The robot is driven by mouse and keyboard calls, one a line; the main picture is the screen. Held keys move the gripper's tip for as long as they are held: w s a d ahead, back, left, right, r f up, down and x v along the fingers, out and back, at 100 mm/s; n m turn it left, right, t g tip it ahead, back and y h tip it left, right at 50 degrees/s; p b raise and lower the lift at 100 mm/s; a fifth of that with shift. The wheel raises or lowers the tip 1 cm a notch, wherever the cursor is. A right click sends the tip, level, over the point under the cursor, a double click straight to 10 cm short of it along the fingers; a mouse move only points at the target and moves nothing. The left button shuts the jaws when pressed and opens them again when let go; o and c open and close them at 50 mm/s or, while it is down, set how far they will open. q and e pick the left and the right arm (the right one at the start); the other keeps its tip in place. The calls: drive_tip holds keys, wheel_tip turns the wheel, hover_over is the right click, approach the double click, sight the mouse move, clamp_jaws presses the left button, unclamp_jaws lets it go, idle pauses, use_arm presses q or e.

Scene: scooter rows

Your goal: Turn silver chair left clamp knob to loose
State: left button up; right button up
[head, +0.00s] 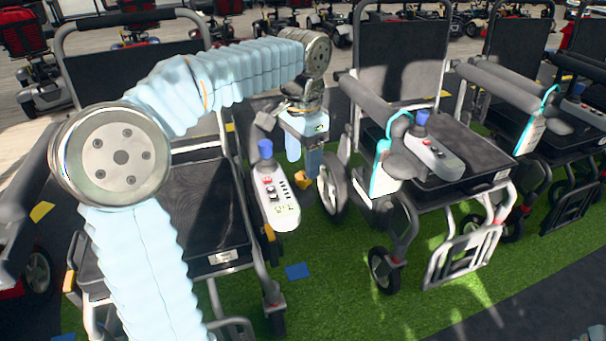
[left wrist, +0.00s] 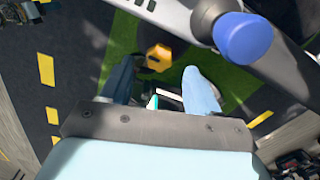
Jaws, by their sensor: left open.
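A yellow-orange knob (head: 302,180) sits low beside the joystick pod (head: 278,200) of the grey-framed chair (head: 210,205) at left. Which chair is meant by silver is not certain. My left gripper (head: 303,160) points down just above the knob, with its pale blue fingers apart. In the left wrist view the knob (left wrist: 158,57) shows beyond and between the open fingertips (left wrist: 160,85), touching neither as far as I can see. The pod's blue joystick top (left wrist: 243,38) is close by at upper right. The knob's clamp is mostly hidden. My right gripper is not in view.
Another chair with a lighter metal frame (head: 400,200) and its own pod (head: 430,152) stands to the right, its wheel (head: 332,188) near my gripper. More chairs stand farther right, and scooters behind. Green turf (head: 340,290) lies open in front.

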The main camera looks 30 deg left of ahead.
sight(303, 175)
use_arm(q)
drive_tip(key=shift+f, duration=1.65)
drive_tip(key=shift+c, duration=0.2)
drive_tip(key=c, duration=1)
